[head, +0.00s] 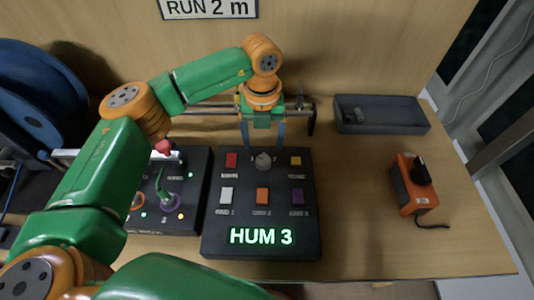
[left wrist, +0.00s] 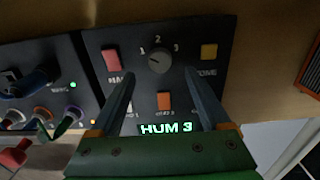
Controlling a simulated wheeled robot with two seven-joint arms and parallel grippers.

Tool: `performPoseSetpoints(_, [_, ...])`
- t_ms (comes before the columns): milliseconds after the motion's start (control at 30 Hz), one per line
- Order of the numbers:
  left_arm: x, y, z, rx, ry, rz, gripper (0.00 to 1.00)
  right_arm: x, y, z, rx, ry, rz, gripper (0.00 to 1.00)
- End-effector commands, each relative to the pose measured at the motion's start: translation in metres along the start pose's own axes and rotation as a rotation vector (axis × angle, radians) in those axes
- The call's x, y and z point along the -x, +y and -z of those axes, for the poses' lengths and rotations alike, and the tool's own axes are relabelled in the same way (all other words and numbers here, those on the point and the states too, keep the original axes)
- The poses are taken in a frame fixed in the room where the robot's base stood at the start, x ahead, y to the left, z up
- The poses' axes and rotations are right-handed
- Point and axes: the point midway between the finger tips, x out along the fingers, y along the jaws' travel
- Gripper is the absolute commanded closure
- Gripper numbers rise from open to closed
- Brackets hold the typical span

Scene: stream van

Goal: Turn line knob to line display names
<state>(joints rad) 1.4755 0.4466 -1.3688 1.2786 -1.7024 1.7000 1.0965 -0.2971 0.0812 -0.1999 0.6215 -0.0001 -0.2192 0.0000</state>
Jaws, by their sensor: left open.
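The dark control panel (head: 307,222) lies on the bench, with a grey round knob (head: 263,160) near its top middle. In the left wrist view the knob (left wrist: 160,60) has the marks 1, 2 and 3 around its upper side; its exact pointing is hard to read. The panel's display (head: 261,236) glows "HUM 3" in green. My left gripper (head: 263,146) is open above the knob, pointing down. In the left wrist view its fingers (left wrist: 160,76) stand to either side of the knob, with gaps between. My right gripper is out of view.
Red (head: 231,160) and yellow (head: 295,161) buttons flank the knob, with more buttons below. Another panel (head: 190,208) with cables stands at left. A grey tray (head: 380,125) and an orange device (head: 409,190) are at right. A wall sign (head: 207,9) reads "RUN 2 m".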

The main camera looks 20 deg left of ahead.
Motion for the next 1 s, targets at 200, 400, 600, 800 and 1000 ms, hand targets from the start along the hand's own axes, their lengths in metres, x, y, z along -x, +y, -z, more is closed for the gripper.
performPoseSetpoints(200, [-0.037, 0.0, 0.002, 0.001, 0.006, -0.002, 0.2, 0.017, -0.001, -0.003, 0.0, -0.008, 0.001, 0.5])
performPoseSetpoints(400, [-0.063, 0.0, 0.001, -0.001, 0.003, 0.001, 0.2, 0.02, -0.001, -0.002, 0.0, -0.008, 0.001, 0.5])
performPoseSetpoints(600, [-0.066, 0.0, 0.001, -0.001, 0.001, 0.001, 0.2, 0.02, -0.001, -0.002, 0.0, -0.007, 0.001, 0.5])
performPoseSetpoints(800, [-0.066, 0.0, 0.001, -0.001, 0.001, 0.001, 0.66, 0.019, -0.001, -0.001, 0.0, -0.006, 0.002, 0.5])
performPoseSetpoints(1000, [-0.066, 0.0, 0.001, -0.001, 0.001, 0.001, 1.0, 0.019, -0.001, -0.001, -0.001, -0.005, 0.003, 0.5])
